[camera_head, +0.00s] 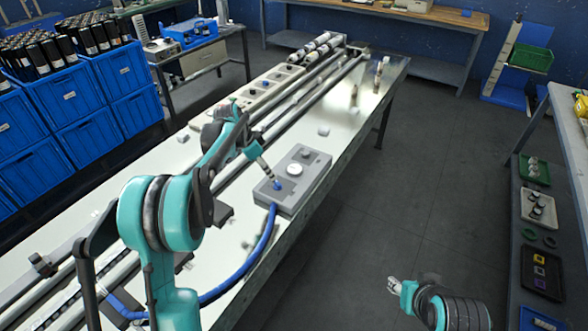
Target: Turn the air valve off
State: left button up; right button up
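A grey box (309,163) lies on the bench. It carries a white round dial (295,170) and, at its near end, a small blue knob (278,185). A blue hose (266,238) runs from that end down along the bench. My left gripper (268,173) points down at the blue knob from the upper left. Its tips are very close to the knob; I cannot tell whether they touch it or how wide they are apart. My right gripper (393,285) is low on the right, over the floor, away from the box. Its finger opening is too small to read.
Long rails (320,85) run along the bench (337,146) to the left of the box. Blue crates (57,97) with black bottles stand at the left. A shelf rack (548,160) with trays stands at the right. The floor between is clear.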

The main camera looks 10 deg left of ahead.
aim_at(277, 183)
pick_arm(q)
jog(key=b+x, duration=0.3)
jog(key=x, duration=0.5)
jog(key=shift+w, duration=0.1)
jog(key=shift+r, duration=0.1)
grip_shut()
